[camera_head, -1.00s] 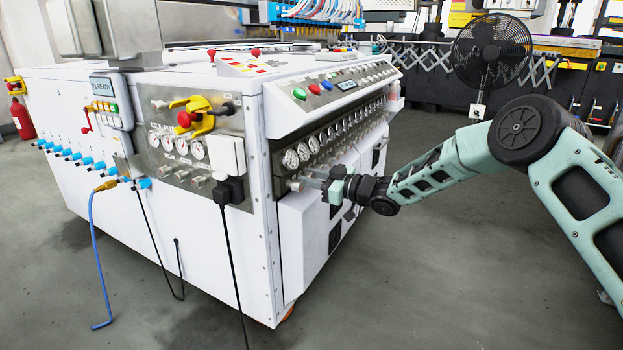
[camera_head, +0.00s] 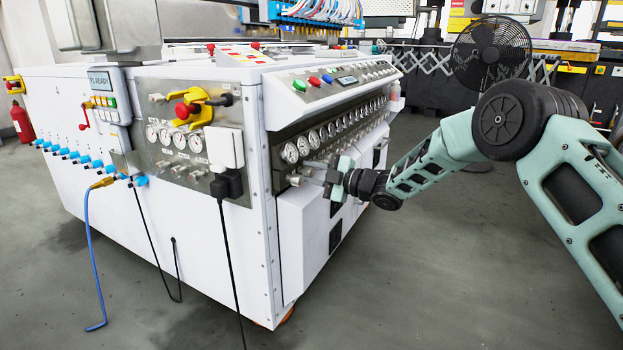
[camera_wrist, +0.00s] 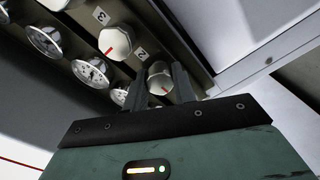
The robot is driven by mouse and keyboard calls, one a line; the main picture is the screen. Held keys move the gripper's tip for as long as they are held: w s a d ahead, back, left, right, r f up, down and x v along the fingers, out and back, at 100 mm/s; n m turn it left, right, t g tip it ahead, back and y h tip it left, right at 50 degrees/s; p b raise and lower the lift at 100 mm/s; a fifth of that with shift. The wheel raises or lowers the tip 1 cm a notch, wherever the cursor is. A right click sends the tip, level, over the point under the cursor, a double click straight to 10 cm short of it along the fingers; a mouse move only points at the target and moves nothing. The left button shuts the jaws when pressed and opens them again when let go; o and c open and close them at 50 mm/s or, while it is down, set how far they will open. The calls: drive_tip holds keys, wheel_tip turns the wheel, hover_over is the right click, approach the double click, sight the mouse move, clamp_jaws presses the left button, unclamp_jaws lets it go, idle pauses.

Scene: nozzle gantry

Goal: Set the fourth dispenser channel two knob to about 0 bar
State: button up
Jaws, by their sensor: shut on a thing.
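My gripper (camera_wrist: 161,88) is shut on a round silver-white knob (camera_wrist: 159,72) beside a label "2" in the wrist view. A red mark shows on the knob's face, near the right finger; the fingers hide part of its sides. In the head view my gripper (camera_head: 326,174) is at the lower left end of the machine's right-hand panel, just below the row of gauges (camera_head: 302,147). A second knob (camera_wrist: 115,43) with a red line, beside a label "3", stands free above left of it. A gauge (camera_wrist: 119,95) beside the held knob is partly hidden by my gripper, so its reading cannot be told.
More gauges (camera_wrist: 90,72) line the panel close to my fingers. A white box (camera_head: 306,236) juts out below the panel. A yellow and red switch (camera_head: 190,108) is on the machine's left face. The floor (camera_head: 430,270) right of the machine is clear.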

drive_tip(key=n+b, duration=0.2)
drive_tip(key=n, duration=0.1)
drive_tip(key=n+b, duration=0.1)
drive_tip(key=n, duration=0.1)
drive_tip(key=shift+f+b, duration=0.25)
drive_tip(key=shift+b, duration=0.1)
drive_tip(key=shift+r+n+b, duration=0.1)
drive_tip(key=shift+n+b, duration=1.1)
drive_tip(key=shift+n, duration=0.6)
drive_tip(key=o, duration=0.7)
drive_tip(key=shift+r, duration=0.1)
drive_tip(key=shift+s+d+r, duration=0.1)
drive_tip(key=shift+s+d, duration=0.15)
drive_tip(key=shift+d, duration=0.25)
drive_tip(key=p+v, duration=0.5)
drive_tip(key=v, duration=1.1)
drive_tip(key=shift+s+d+p, duration=0.15)
drive_tip(key=shift+p, duration=0.25)
